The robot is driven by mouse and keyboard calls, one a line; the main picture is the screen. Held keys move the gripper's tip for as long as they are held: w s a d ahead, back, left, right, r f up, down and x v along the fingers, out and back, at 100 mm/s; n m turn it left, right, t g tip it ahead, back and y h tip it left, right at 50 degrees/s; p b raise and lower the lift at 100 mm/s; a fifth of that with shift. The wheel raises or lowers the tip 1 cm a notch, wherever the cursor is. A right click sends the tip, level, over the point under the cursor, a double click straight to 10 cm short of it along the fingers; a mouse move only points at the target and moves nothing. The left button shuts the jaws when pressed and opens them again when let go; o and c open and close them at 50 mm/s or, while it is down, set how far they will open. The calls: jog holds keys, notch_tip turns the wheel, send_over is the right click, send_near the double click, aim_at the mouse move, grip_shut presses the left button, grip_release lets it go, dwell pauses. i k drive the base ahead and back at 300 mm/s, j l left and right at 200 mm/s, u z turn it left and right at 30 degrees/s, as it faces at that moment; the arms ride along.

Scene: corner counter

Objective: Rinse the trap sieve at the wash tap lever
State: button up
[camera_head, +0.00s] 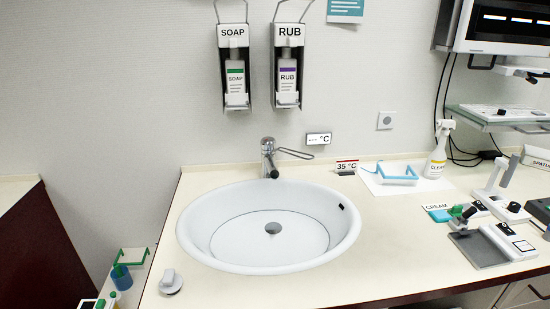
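The wash tap (268,160) stands at the back rim of the white oval basin (200,243). Its thin wire-loop lever (298,153) points right. No running water shows. A grey round drain piece (273,228) is at the basin bottom; I cannot tell whether it is a sieve. A small pale disc with a raised knob (171,283) lies on the counter, left of the basin front; I cannot tell whether it is the trap sieve. My gripper is not in view.
A "--- °C" display (319,139) is on the wall by the lever; a "35 °C" card (347,166) stands below. SOAP (235,75) and RUB (287,75) dispensers hang above. A spray bottle (437,150) and devices (510,240) occupy the right. The front counter (300,284) is clear.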

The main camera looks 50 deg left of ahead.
aim_at(295, 153)
jog(key=u, duration=1.5)
